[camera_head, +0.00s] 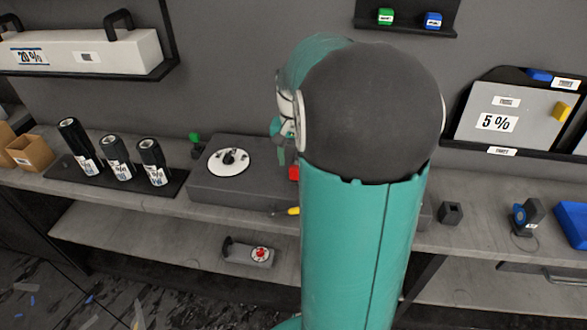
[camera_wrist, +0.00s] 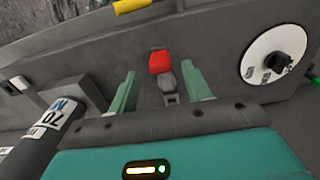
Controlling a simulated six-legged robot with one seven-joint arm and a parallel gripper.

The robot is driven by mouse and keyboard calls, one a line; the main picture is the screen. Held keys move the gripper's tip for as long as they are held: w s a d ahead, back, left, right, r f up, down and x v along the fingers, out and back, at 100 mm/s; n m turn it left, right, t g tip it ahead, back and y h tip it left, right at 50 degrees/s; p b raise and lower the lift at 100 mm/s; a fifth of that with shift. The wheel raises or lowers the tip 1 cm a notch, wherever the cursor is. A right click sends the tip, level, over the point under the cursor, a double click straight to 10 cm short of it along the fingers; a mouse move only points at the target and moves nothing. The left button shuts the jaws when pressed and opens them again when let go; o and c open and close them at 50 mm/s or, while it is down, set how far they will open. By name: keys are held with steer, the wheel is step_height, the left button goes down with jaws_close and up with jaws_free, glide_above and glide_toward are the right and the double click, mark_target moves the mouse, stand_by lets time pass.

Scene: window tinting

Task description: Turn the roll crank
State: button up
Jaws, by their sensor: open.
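A grey box stands on the bench. On it is a white disc (camera_head: 229,161) with a black knob; the disc also shows at right in the wrist view (camera_wrist: 274,66). A green-knobbed part (camera_head: 195,139) stands at the box's left end, and a red-topped grey lever (camera_head: 293,173) is at its right. I cannot tell for sure which is the roll crank. In the wrist view, my open gripper (camera_wrist: 160,90) has its green fingers on either side of the red-topped lever (camera_wrist: 160,62), apparently without touching it. My arm hides the box's right part in the head view.
Several dark labelled rolls (camera_head: 116,157) stand on a black mat left of the box. A yellow-handled tool (camera_head: 293,211) lies at the bench's front edge. A small device with a red dial (camera_head: 260,254) is on the lower shelf. A grey block (camera_head: 451,213) stands to the right.

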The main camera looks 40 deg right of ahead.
mark_target(295, 179)
steer(key=shift+f, duration=2.2)
jaws_close()
